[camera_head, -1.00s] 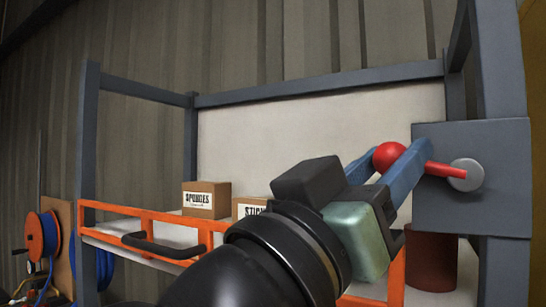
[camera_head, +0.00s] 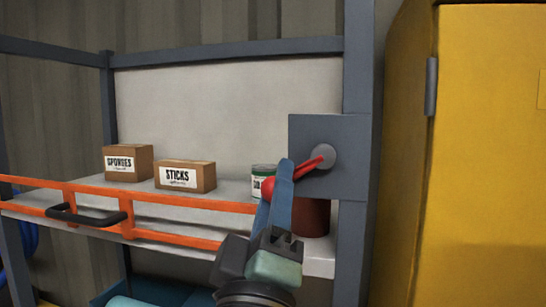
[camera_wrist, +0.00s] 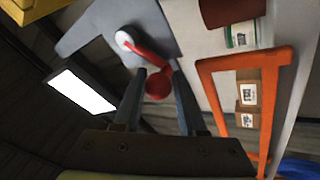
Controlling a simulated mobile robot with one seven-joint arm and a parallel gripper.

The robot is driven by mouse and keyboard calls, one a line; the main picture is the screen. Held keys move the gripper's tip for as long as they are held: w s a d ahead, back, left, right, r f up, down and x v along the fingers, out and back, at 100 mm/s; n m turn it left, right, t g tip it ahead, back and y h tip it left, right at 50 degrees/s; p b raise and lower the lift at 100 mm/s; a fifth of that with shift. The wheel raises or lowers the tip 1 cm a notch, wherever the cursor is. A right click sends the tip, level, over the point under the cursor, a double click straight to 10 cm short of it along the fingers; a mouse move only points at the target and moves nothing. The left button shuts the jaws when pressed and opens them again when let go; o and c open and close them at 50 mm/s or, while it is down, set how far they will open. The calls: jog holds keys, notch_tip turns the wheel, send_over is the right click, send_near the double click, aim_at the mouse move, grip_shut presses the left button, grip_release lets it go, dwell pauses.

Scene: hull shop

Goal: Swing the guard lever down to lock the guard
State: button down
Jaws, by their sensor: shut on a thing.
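The guard lever (camera_head: 307,165) is a red rod turning on a round grey hub (camera_head: 323,157) on a grey plate (camera_head: 340,140) fixed to the shelf's right post. It points left and slopes downward to a red ball knob (camera_head: 267,188). My gripper (camera_head: 280,185), with blue fingers, is shut on the knob from below. In the wrist view the knob (camera_wrist: 158,85) sits between the two fingers, and the lever (camera_wrist: 148,54) runs up to its hub. The guard (camera_head: 180,201) is an orange rail frame with a black handle (camera_head: 90,217), across the shelf front; its right end is partly hidden behind my gripper.
On the shelf behind the guard stand a SPONGES box (camera_head: 128,163), a STICKS box (camera_head: 185,177), a green-and-white can (camera_head: 263,180) and a dark red cylinder (camera_head: 313,217). A yellow cabinet (camera_head: 475,160) stands close on the right.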

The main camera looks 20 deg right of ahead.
jog(key=shift+s+d+n+t+y+p, duration=0.15)
jog(key=shift+n+y+p, duration=0.15)
jog(key=shift+n, duration=0.2)
jog(key=shift+s+d+n+t+y+p, duration=0.1)
jog(key=shift+n+t+y+p, duration=0.15)
jog(key=shift+n, duration=0.25)
jog(key=c, duration=0.6)
grip_release()
jog(key=shift+f, duration=0.1)
jog(key=shift+o, duration=0.2)
jog(key=p+v, duration=0.3)
jog(key=v, duration=1)
jog(key=shift+p, duration=0.4)
